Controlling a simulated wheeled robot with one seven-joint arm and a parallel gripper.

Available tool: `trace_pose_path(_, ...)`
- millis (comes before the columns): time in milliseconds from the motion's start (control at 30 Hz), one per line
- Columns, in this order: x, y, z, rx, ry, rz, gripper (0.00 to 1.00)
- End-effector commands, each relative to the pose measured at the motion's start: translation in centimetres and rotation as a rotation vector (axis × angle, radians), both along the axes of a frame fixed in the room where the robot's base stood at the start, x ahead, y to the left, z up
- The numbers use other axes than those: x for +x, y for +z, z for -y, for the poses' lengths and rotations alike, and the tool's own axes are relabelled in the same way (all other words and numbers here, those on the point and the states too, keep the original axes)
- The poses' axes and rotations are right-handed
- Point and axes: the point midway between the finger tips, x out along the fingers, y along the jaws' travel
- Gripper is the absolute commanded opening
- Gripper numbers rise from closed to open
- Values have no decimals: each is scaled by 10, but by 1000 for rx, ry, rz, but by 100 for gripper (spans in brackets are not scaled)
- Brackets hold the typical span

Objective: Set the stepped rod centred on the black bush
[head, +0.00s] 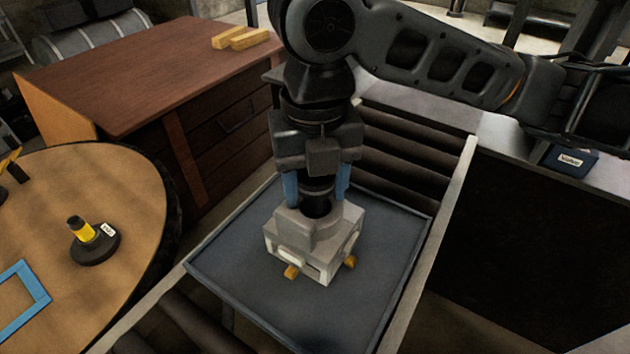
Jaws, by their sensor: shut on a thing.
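My gripper (317,196) points straight down over the grey tray, its two blue fingers closed on a dark, stepped cylindrical piece (317,189). This looks like the stepped rod, mostly hidden between the fingers. Directly below is a pale grey block (322,258) with a rounded grey collar on top. A black round part (318,207) shows at the collar's top and may be the black bush. I cannot tell where rod and bush divide, or whether they touch. The held piece looks upright and roughly over the collar's middle.
The block stands on a blue-grey tray (232,283) over dark rollers, with ochre pieces at its foot. The round table (130,207) at left holds a black disc with a yellow post (84,228) and a blue frame (35,287). A wooden cabinet (140,85) stands behind.

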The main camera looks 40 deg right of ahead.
Motion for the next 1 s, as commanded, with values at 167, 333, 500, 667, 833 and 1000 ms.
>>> trace_pose_path(167, 0, 1, 0, 0, 0, 1, 24)
trace_pose_path(333, 0, 1, 0, 0, 0, 1, 62)
trace_pose_path(500, 0, 1, 0, 0, 0, 1, 79)
trace_pose_path(667, 0, 0, 0, 1, 1, 0, 85)
trace_pose_path(833, 0, -1, -1, 1, 1, -2, 87)
trace_pose_path(1000, 0, -1, -1, 2, 2, -1, 100)
